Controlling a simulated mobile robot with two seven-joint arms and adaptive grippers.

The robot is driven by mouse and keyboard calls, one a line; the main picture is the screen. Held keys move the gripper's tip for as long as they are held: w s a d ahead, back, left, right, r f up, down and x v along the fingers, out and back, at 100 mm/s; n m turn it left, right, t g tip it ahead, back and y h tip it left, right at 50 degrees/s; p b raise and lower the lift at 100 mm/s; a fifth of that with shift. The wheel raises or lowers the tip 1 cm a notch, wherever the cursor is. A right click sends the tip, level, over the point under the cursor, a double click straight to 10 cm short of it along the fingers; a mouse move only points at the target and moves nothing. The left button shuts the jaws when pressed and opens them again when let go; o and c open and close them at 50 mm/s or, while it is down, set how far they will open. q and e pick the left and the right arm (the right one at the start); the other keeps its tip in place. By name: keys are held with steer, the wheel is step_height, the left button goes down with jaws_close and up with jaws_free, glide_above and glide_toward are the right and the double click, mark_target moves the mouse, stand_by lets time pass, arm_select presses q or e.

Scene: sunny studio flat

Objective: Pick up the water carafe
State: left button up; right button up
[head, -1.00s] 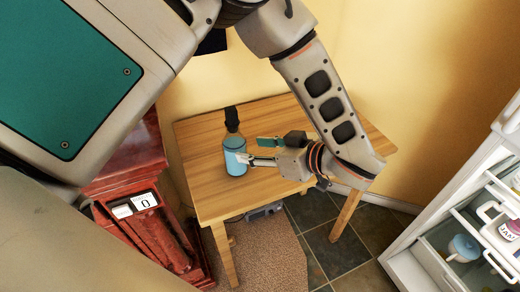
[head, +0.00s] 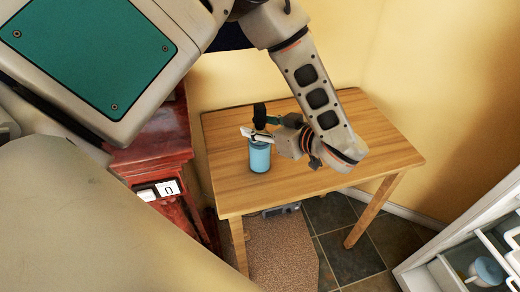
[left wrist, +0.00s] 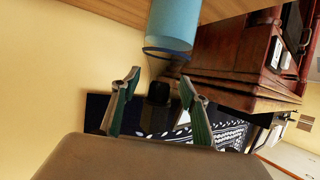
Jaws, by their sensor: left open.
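The water carafe (head: 260,157) stands upright on the wooden table, with a blue lower body and a dark neck and top. My left gripper (head: 264,128) is open at the height of the carafe's neck, reaching in from the right. In the left wrist view the picture is inverted: the blue carafe body (left wrist: 174,22) hangs at the top, and its black top (left wrist: 158,92) shows between the two spread fingers (left wrist: 160,101). Whether a finger touches the neck cannot be told. My right gripper is not in view.
The wooden table (head: 350,125) is otherwise bare, with free room right of the carafe. A red wooden cabinet (head: 152,145) stands close on the left. A yellow wall is behind. A white shelf unit (head: 440,270) with a blue pot (head: 487,271) stands at lower right.

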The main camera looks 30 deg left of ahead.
arm_select(q)
steer(key=shift+c, duration=0.3)
jaws_close()
